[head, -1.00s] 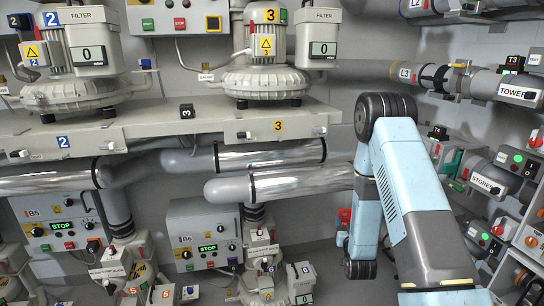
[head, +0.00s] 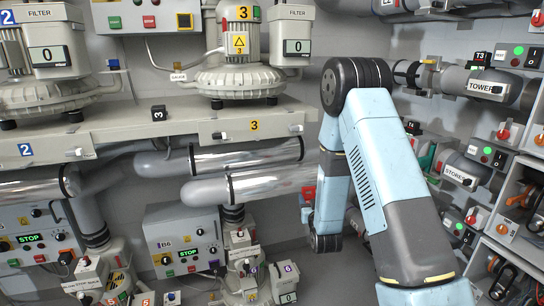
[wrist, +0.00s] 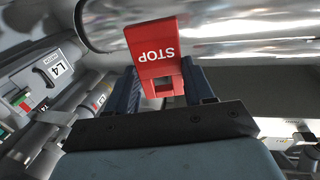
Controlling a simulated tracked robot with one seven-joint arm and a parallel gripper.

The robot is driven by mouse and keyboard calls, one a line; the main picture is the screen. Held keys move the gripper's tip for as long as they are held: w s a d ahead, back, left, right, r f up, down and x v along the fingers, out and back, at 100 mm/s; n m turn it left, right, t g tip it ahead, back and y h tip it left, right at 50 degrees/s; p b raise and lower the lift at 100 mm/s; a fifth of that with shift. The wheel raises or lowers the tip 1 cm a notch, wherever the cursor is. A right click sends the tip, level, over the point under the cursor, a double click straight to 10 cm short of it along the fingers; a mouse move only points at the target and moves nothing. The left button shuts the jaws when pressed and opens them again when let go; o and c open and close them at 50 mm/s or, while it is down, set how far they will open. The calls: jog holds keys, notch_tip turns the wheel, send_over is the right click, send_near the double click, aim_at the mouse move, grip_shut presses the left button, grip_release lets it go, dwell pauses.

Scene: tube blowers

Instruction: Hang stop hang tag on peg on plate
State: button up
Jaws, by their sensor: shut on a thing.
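The red stop hang tag (wrist: 155,45) is in the wrist view, its white STOP lettering upside down, with a square opening at its lower end. My gripper (wrist: 162,88) is shut on its lower end between two dark blue fingers. The tag hangs clear of the shiny pipe behind it in that view; the gap is hard to judge.
Silver pipes (head: 245,156) run left of my arm, below a shelf (head: 190,128) with blowers. A B6 control box (head: 185,240) sits lower left. At right are TOWER (head: 487,88) and STORES (head: 458,176) pipes and wall boxes (head: 508,270). A grey L4 panel (wrist: 50,72) shows in the wrist view.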

jog(key=s+a+r+n+y, duration=0.1)
jog(key=s+a+r+y, duration=0.1)
jog(key=a+r, duration=0.5)
jog(key=s+a+r+n+y, duration=0.1)
jog(key=s+a+r, duration=0.3)
jog(key=a+r, duration=0.4)
notch_tip(320, 180, up, 6)
jog(key=shift+s+a+f+g+y, duration=0.1)
jog(key=shift+s+a+g+y, duration=0.05)
jog(key=shift+s+g+y, duration=0.2)
jog(key=shift+s, duration=0.15)
jog(key=x, duration=1)
jog(key=shift+w+f, duration=0.25)
jog(key=shift+f, duration=0.15)
jog(key=shift+w+a+f, duration=0.1)
dwell(0.4)
